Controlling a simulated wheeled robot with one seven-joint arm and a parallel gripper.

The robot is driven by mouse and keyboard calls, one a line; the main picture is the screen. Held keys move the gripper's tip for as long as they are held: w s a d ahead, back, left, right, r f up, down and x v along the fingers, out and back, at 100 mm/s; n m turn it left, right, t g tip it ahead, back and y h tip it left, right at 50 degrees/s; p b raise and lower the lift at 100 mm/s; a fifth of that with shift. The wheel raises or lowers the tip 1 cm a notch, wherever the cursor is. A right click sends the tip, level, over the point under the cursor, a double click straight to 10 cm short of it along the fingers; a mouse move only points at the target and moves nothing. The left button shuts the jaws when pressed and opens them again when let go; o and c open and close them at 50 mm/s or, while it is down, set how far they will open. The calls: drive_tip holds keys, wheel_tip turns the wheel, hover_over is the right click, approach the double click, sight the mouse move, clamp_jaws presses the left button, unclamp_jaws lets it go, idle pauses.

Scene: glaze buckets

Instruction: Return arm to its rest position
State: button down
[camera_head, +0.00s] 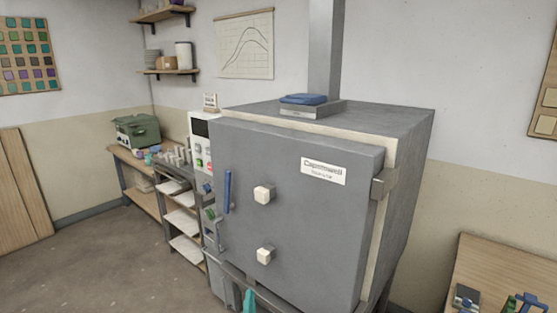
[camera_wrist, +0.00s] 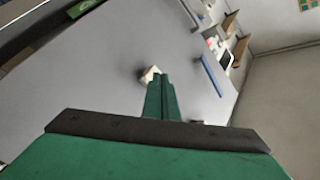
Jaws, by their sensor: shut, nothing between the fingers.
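My gripper (camera_wrist: 161,82) shows in the wrist view as a green body with two narrow green fingers closed together, nothing between them. It points towards the grey kiln door (camera_wrist: 110,60). A white peg (camera_wrist: 149,74) on the door shows just left of the fingertips, and the blue door handle (camera_wrist: 212,76) lies further right. In the head view a teal tip, which looks like my gripper (camera_head: 249,300), shows at the bottom edge in front of the lower door. The rest of my arm is out of that view. Whether the fingers touch the door cannot be told.
The grey kiln (camera_head: 408,170) fills the middle, its door shut, with two white pegs (camera_head: 264,194). A shelf rack (camera_head: 183,222) and a bench with a green case (camera_head: 136,130) stand left. A wooden table (camera_head: 510,265) stands at lower right. The floor (camera_head: 90,265) at left is clear.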

drive_tip(key=s+d+f+n, duration=0.2)
drive_tip(key=s+d+f, duration=0.15)
drive_tip(key=s, duration=0.65)
drive_tip(key=s+d+f+n+g, duration=0.1)
drive_tip(key=s+d+f+n, duration=0.3)
drive_tip(key=s, duration=0.6)
drive_tip(key=s+d+f+n, duration=0.1)
drive_tip(key=s+d+f, duration=0.1)
drive_tip(key=s+d, duration=0.65)
drive_tip(key=s+a+r, duration=0.2)
drive_tip(key=s+r, duration=0.1)
drive_tip(key=s, duration=0.6)
drive_tip(key=s+a+r+n+g, duration=0.1)
drive_tip(key=s+a+r, duration=0.1)
drive_tip(key=s, duration=0.8)
drive_tip(key=s+a+r+n+g+h, duration=0.1)
drive_tip(key=s+r, duration=0.3)
drive_tip(key=s, duration=0.6)
drive_tip(key=shift+a+r, duration=0.4)
drive_tip(key=shift+a, duration=0.3)
drive_tip(key=shift+w, duration=0.15)
